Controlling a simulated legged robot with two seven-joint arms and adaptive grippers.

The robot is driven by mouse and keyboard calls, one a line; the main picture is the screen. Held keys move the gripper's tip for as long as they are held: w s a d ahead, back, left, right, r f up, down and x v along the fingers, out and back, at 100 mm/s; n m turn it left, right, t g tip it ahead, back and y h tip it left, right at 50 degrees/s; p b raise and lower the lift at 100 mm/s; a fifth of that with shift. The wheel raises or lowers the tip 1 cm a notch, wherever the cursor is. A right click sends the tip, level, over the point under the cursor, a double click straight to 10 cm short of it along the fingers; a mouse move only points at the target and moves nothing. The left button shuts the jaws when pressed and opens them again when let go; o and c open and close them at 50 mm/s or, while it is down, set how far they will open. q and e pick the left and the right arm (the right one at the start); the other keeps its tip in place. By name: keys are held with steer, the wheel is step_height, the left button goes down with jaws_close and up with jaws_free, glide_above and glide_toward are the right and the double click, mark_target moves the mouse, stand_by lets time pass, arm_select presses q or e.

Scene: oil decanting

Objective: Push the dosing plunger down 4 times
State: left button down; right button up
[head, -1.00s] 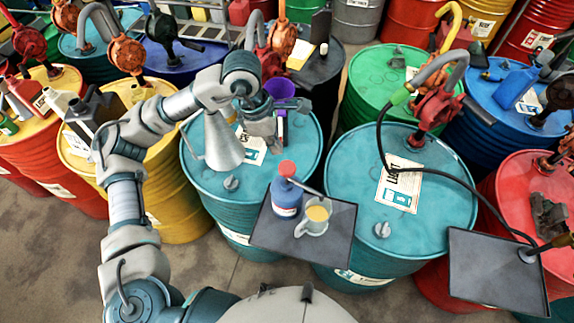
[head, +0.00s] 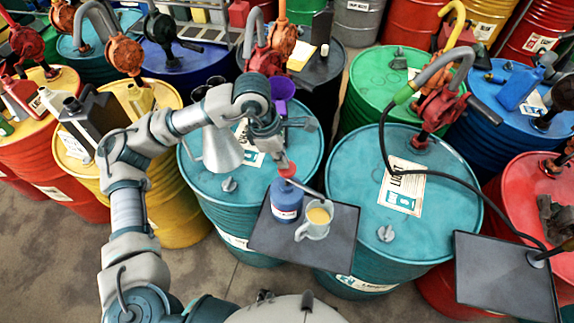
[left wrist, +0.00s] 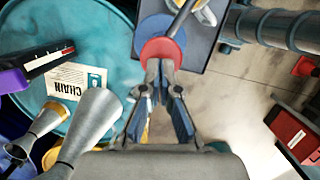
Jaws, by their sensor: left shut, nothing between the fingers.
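A blue bottle (head: 286,202) with a white label stands on a dark tray (head: 335,254). Its red dosing plunger (head: 288,170) sits on top, and a dark spout (head: 305,188) reaches toward a pale mug (head: 315,226) holding amber liquid. My left gripper (head: 281,157) is shut and empty, right at the top of the plunger. In the left wrist view the closed fingertips (left wrist: 160,66) overlap the near edge of the red plunger head (left wrist: 160,48). I cannot tell for sure whether they touch it. My right gripper is not in view.
A second dark tray (head: 490,270) is at the lower right.

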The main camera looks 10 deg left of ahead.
arm_select(q)
step_height(320, 180, down, 3)
steer(key=b, duration=0.2)
steer(key=shift+f+b, duration=0.15)
steer(key=shift+b, duration=0.2)
steer(key=shift+r+p, duration=0.35)
steer(key=a, duration=0.2)
steer(key=a+r, duration=0.1)
steer(key=shift+s, duration=0.25)
steer(key=v, duration=1.2)
steer(key=shift+a, duration=0.1)
